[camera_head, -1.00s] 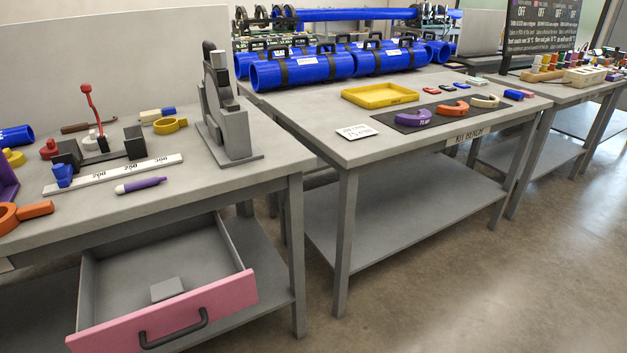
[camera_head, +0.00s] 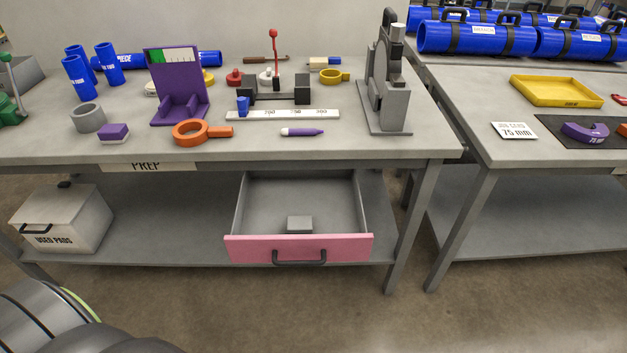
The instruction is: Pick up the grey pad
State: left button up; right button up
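The grey pad (camera_head: 300,224) is a small flat grey block. It lies inside the open drawer with the pink front (camera_head: 299,247), under the table marked PREP. The drawer's black handle (camera_head: 299,257) faces me. Nothing covers the pad. Neither of my grippers shows in the view.
A white box marked USED PADS (camera_head: 62,219) stands on the lower shelf at the left. The PREP tabletop (camera_head: 350,141) holds a purple stand (camera_head: 178,88), an orange ring (camera_head: 190,132), blue pipes and a grey machine (camera_head: 385,85). A second table (camera_head: 490,150) stands to the right, across a narrow gap.

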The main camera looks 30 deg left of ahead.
aim_at(296, 225)
jog(key=k+u, duration=0.15)
jog(key=u, duration=0.75)
